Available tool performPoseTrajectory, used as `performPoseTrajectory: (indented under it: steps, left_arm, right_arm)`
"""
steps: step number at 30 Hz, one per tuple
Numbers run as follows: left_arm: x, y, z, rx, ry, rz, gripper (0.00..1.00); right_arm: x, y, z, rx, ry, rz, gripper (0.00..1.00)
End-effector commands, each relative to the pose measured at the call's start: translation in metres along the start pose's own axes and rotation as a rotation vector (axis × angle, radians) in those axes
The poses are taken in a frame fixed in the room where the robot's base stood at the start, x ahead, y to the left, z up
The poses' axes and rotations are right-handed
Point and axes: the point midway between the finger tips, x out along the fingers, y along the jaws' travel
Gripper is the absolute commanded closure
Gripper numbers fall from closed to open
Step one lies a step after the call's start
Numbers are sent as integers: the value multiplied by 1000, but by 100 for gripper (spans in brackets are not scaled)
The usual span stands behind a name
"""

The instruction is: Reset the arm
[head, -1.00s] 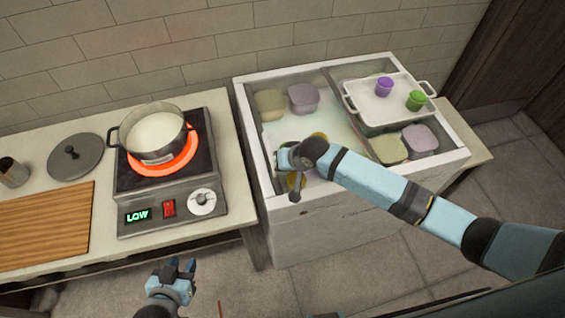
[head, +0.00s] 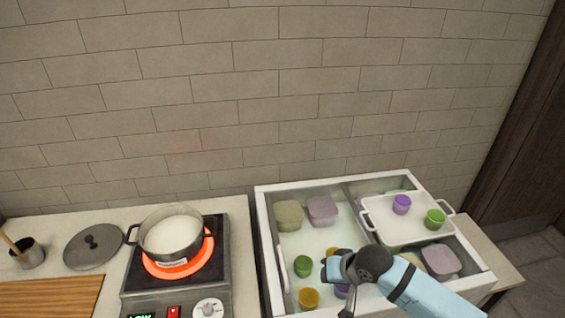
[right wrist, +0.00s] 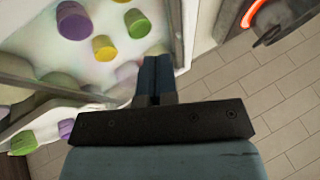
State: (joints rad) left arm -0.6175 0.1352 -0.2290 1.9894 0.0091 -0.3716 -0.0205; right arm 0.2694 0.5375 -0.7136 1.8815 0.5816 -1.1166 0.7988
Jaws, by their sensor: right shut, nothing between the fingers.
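My right gripper (head: 330,268) reaches in from the lower right in the head view, over the left side of the white open chest (head: 264,228). Its fingers are closed together and empty, as the right wrist view shows at the fingertips (right wrist: 156,62). Near it in the chest are a green cup (head: 303,266), a yellow cup (head: 309,299) and a partly hidden purple cup (head: 342,291). Another yellow cup (head: 332,251) is mostly hidden behind the gripper. My left gripper is not in view.
A white tray (head: 385,232) with a purple cup (head: 401,204) and a green cup (head: 435,219) sits on the chest's right side. Lidded tubs (head: 322,210) lie inside. Left stands a pot (head: 172,237) on a glowing burner (head: 208,262), beside a grey lid (head: 94,247).

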Motion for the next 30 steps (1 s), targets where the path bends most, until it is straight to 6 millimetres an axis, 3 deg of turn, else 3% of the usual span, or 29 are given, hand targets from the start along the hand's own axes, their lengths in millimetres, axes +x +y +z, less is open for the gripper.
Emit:
performPoseTrajectory:
  steps: [5,13,24,30]
  left_arm:
    - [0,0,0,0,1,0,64]
    - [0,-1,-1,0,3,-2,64]
    - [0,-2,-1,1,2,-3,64]
    - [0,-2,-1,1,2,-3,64]
  right_arm:
    - [7,-4,14,-18,25,-31,100]
    - [22,-5,82,-136,228,-106,100]
    - [-2,49,185,-344,469,90,100]
    - [-13,64,209,-408,495,163,100]
